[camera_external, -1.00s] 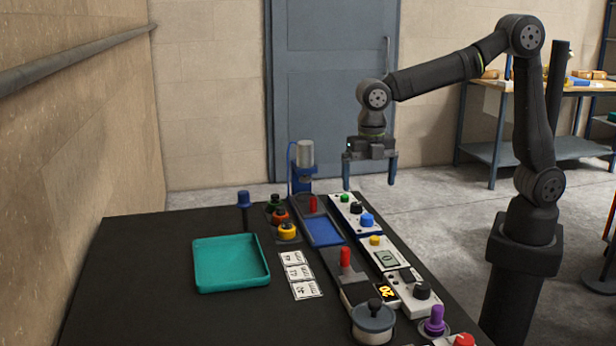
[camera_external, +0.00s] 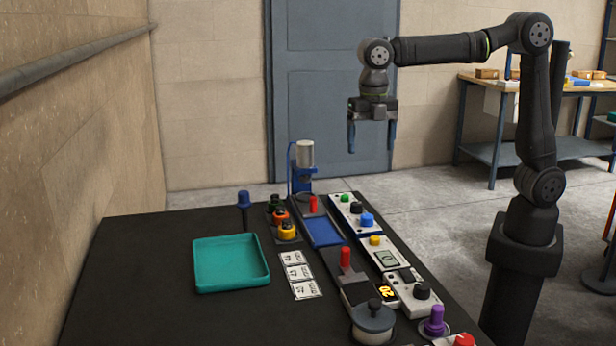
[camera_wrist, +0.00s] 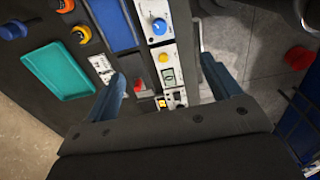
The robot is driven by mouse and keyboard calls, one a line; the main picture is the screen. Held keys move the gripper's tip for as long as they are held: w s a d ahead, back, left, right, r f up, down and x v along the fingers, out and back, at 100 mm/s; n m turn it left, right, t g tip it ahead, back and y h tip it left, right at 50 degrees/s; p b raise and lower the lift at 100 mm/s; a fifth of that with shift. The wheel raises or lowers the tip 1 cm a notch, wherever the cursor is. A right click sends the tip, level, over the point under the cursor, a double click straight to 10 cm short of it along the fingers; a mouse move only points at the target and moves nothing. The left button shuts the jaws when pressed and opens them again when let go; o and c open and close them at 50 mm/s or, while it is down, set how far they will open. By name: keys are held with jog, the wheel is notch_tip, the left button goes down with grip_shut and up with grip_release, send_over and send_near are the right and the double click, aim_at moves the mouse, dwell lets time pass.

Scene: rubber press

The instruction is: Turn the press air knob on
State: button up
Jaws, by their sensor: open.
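The blue press with a silver cylinder (camera_external: 305,154) stands at the far end of the black table. Beside it is a white control panel (camera_external: 340,206) with a green button (camera_external: 345,198), a black knob (camera_external: 355,208) and a blue knob (camera_external: 367,220). I cannot read which one is the air knob. My gripper (camera_external: 371,143) is open and empty, pointing down, well above and beyond the far right end of the table.
A teal tray (camera_external: 232,285) lies on the left of the table (camera_external: 140,275). The air around my gripper is clear.

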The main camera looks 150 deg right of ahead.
aim_at(367, 216)
jog(key=c, duration=0.6)
jog(key=shift+o, duration=0.2)
notch_tip(367, 216, down, 19)
jog(key=m, duration=1.1)
jog(key=shift+w+a+f+h, duration=0.1)
jog(key=shift+w+f+h, duration=0.05)
jog(key=shift+h, duration=0.15)
jog(key=c, duration=1)
